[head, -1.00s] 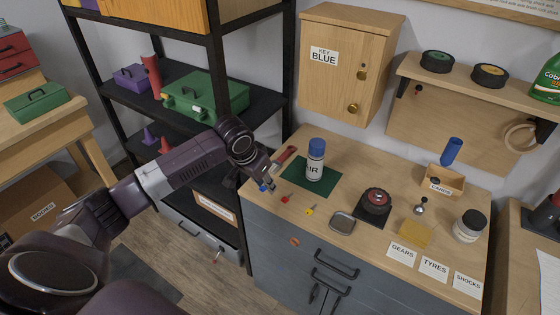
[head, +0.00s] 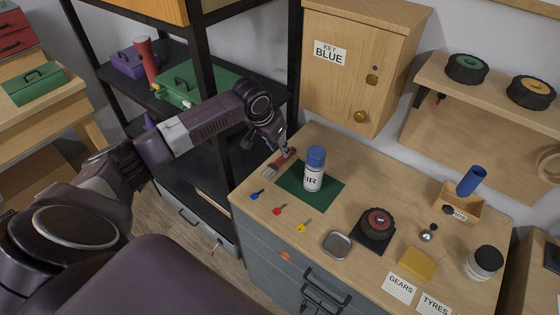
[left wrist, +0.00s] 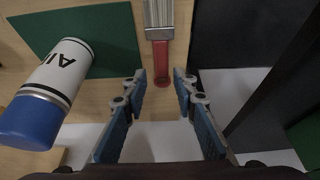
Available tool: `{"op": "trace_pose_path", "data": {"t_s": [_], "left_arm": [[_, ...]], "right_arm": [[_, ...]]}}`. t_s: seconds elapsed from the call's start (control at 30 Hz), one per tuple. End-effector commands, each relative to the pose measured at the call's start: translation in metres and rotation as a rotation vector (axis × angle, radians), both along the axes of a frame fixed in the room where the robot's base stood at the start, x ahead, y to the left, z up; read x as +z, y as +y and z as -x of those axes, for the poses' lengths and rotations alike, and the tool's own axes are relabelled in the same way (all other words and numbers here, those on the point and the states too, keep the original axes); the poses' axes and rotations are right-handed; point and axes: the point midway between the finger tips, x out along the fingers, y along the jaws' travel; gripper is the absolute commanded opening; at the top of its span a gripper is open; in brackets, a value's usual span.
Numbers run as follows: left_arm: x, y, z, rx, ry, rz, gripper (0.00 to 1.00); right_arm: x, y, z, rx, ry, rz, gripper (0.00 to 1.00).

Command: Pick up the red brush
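The red brush lies on the wooden bench top near its left end, beside a green mat. In the left wrist view its red handle (left wrist: 161,60) points toward me and its pale bristles (left wrist: 158,14) are at the top edge. In the head view, part of the brush (head: 275,166) shows below my left gripper (head: 283,148). In the left wrist view, my left gripper (left wrist: 157,78) is open, its blue-padded fingers either side of the handle's line. Nothing is held. Whether the fingertips are level with the handle I cannot tell. My right gripper is not in view.
A blue-capped AIR can (head: 314,170) stands on the green mat (head: 293,184), close to the brush. A black shelf post (head: 205,80) stands left of the bench. Blue, red and yellow keys (head: 279,209) lie in front. A wooden cabinet (head: 345,70) is on the wall behind.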

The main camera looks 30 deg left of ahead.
Motion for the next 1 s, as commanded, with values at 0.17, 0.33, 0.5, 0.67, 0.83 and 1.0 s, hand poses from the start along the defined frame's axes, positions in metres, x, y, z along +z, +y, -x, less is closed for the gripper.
{"op": "trace_pose_path", "data": {"t_s": [0.17, 0.33, 0.5, 0.67, 0.83, 1.0], "left_arm": [[-0.014, 0.000, -0.006, 0.001, 0.002, 0.002, 0.26], [-0.035, 0.001, -0.015, 0.001, 0.002, 0.002, 0.26], [-0.050, 0.001, -0.021, 0.000, 0.001, 0.000, 0.26], [-0.053, 0.001, -0.022, -0.001, -0.001, 0.000, 0.26], [-0.053, 0.001, -0.022, -0.001, -0.001, 0.000, 0.26], [-0.054, 0.001, -0.022, -0.001, 0.000, 0.000, 0.26]], "right_arm": [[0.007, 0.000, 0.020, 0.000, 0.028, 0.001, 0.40], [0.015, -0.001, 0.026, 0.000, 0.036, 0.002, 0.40], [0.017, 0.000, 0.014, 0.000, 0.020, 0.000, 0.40], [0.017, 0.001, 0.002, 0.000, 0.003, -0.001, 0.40], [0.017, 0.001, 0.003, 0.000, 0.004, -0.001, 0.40], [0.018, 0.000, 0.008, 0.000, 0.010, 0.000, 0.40]]}}
